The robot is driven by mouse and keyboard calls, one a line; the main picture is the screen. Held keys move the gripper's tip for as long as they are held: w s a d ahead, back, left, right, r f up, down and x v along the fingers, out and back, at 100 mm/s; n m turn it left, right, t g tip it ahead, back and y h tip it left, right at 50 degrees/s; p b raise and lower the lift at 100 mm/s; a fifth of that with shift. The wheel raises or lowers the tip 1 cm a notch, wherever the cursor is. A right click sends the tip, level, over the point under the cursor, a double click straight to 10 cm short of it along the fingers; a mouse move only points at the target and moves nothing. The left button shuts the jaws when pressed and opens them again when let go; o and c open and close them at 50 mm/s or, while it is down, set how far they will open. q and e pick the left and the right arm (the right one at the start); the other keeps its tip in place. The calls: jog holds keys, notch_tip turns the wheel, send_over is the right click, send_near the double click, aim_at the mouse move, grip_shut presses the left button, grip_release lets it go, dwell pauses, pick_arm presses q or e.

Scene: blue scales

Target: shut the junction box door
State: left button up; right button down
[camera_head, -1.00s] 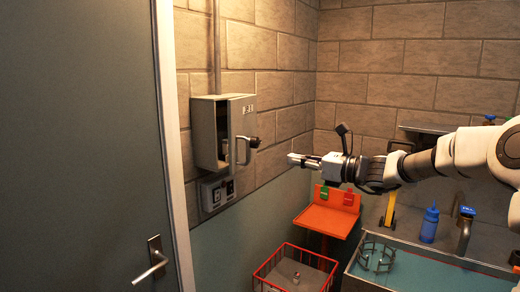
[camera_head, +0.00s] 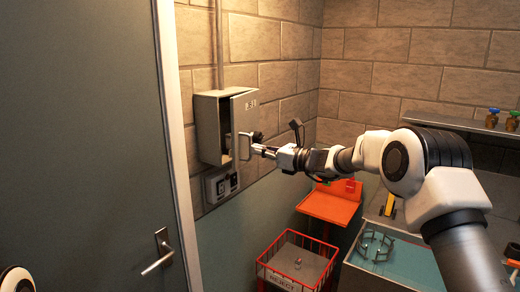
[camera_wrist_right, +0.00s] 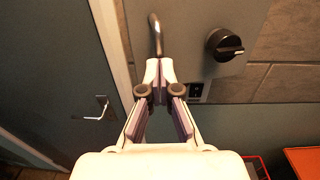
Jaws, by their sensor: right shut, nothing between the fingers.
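The grey junction box (camera_head: 207,128) is on the brick wall in the head view. Its door (camera_head: 244,118) stands ajar, with a dark gap on the left. The door carries a bar handle (camera_head: 245,147) and a black knob (camera_head: 258,137). My right gripper (camera_head: 257,150) is shut and empty, its tips at or very near the handle. In the right wrist view the shut fingertips (camera_wrist_right: 158,66) are just below the handle (camera_wrist_right: 155,33), with the knob (camera_wrist_right: 225,45) to the right. Whether they touch is unclear. My left gripper is not in view.
A switch panel (camera_head: 221,185) is on the wall below the box. A large green-grey door (camera_head: 80,130) with a lever handle stands at left. An orange stand (camera_head: 328,207), a red wire basket (camera_head: 297,262) and a sink basin (camera_head: 405,270) are lower right.

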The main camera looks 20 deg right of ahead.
aim_at(238, 148)
jog(key=shift+w+a+f+m+t+h+b, duration=0.3)
jog(key=shift+a+b, duration=0.2)
jog(key=shift+b, duration=0.85)
jog(key=shift+w+a+f+m+t+h+b, duration=0.1)
jog(key=shift+a+f+m+t+h+b, duration=0.25)
jog(key=shift+b, duration=0.95)
jog(key=shift+w+a+r+h+b, duration=0.25)
jog(key=shift+a+b, duration=0.1)
jog(key=shift+a, duration=0.25)
jog(key=shift+w+a+r+h+b, duration=0.1)
jog(key=shift+w+a+r+b, duration=0.15)
jog(key=shift+a, duration=0.3)
jog(key=shift+a+r, duration=0.1)
jog(key=shift+a, duration=0.1)
jog(key=shift+d+r, duration=0.1)
jog(key=shift+d, duration=0.1)
jog(key=shift+w, duration=0.1)
